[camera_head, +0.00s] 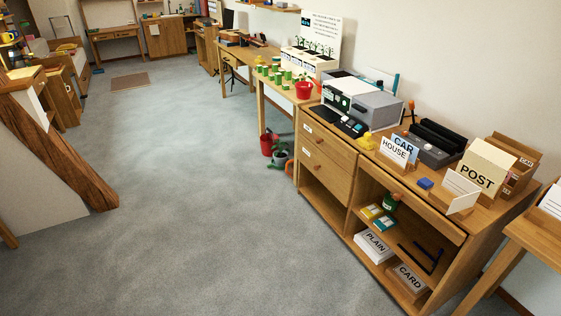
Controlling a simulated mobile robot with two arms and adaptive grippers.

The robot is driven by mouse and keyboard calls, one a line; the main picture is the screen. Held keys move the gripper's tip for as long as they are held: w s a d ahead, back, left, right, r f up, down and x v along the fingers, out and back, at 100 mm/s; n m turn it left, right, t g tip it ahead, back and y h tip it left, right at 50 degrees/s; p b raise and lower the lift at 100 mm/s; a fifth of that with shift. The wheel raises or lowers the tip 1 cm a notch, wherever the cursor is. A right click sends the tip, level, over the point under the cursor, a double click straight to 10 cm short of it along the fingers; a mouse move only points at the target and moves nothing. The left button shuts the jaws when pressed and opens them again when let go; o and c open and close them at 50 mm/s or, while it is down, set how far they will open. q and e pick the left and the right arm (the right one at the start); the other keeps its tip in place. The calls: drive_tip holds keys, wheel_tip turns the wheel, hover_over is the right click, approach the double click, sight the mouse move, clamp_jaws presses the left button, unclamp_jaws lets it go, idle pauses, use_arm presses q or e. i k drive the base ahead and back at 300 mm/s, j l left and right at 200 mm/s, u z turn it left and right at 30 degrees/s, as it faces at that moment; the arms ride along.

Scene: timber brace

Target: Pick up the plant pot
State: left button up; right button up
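A red pot (304,90) stands near the right end of the plant table, with green leaves at its rim. Several small green pots or cups (277,79) stand to its left on the same table. On the floor below, beside the wooden cabinet, are a red container (266,144), a grey pot with a leafy plant (280,157) and an orange item (289,167) partly hidden by the cabinet. I cannot tell which one the task means. Neither of my grippers is in view.
The grey carpet (190,220) is clear in the middle. A wooden cabinet (325,154) carries a printer-like machine (362,100) and card holders. A slanted timber beam (62,150) stands at the left. A desk (240,52) and more furniture line the back.

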sight(279, 156)
drive_tip(key=i+j+u, duration=0.1)
drive_tip(key=i+u, duration=0.15)
drive_tip(key=i, duration=0.5)
drive_tip(key=i+u, duration=0.15)
drive_tip(key=i, duration=1.5)
drive_tip(key=i+j+z, duration=0.1)
drive_tip(key=i, duration=0.7)
drive_tip(key=i+j, duration=0.15)
drive_tip(key=i, duration=0.65)
drive_tip(key=l+z, duration=0.05)
